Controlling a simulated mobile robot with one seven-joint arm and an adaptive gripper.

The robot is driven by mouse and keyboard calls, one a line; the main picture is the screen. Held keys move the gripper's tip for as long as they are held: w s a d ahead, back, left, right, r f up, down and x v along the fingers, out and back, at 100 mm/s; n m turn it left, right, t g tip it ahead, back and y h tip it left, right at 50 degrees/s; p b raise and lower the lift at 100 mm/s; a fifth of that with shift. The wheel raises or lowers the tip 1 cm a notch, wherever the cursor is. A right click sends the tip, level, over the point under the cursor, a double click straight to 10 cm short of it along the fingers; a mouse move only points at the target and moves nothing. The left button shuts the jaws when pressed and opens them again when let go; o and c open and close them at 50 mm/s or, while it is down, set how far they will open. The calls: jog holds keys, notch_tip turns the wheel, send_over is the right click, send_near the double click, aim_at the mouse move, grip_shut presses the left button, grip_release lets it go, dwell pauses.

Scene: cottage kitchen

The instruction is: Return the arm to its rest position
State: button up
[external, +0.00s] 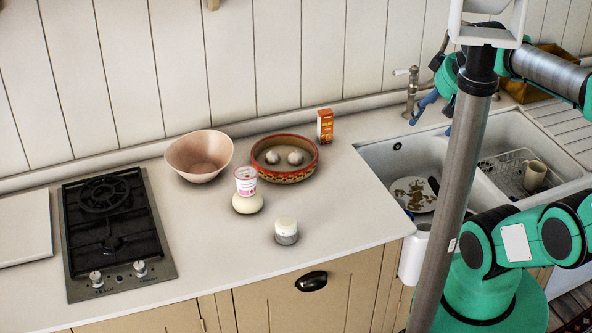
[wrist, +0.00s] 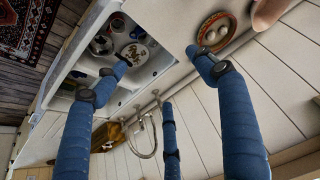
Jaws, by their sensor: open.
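My gripper (external: 428,112) is in the upper right of the external view, partly hidden behind my column. Its blue fingers are near the tap and above the back of the sink, as far as I can tell. In the wrist view my gripper (wrist: 156,62) shows long blue fingers spread wide apart, with nothing between them. My arm is green and grey and folds back to the right edge of the external view.
The tap (external: 411,92) and sink (external: 375,160) are near the gripper; a plate with scraps (external: 412,196) lies in the sink. A patterned bowl (external: 285,175) holding two pale round things, a pink bowl (external: 199,155), an orange box (external: 325,126) and a hob (external: 112,228) are further left.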

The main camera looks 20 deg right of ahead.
notch_tip(320, 180, down, 2)
jog(key=shift+f+b, duration=0.15)
jog(key=shift+b, duration=0.85)
